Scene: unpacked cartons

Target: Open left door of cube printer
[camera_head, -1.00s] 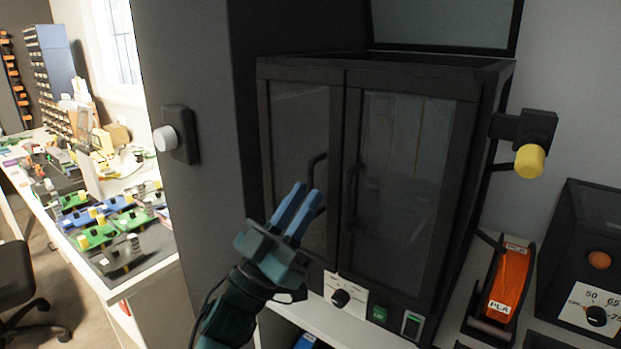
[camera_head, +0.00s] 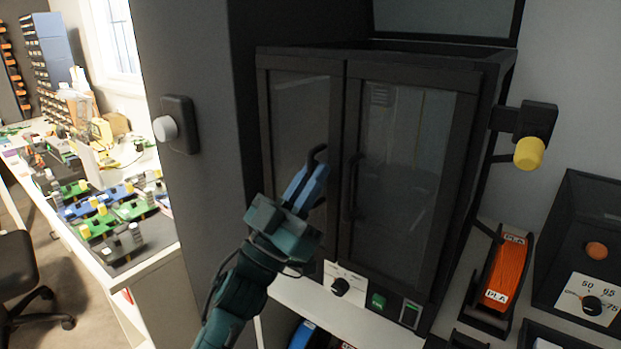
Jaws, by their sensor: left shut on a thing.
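The cube printer (camera_head: 410,68) is a black cabinet with two glazed doors, and both look closed. Its left door (camera_head: 297,110) has a dark curved handle (camera_head: 318,154) near its inner edge. The right door (camera_head: 405,170) has a similar handle (camera_head: 351,186) beside it. My left gripper (camera_head: 312,175), with blue fingers, is in front of the left door. Its fingertips are shut on the left door's handle and hide the handle's lower part. My right gripper is not in view.
Below the doors are a dial (camera_head: 340,286) and a green button (camera_head: 377,301). An orange PLA spool (camera_head: 507,270) and a black control box (camera_head: 590,270) stand at the right. A grey panel (camera_head: 195,230) borders the left side.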

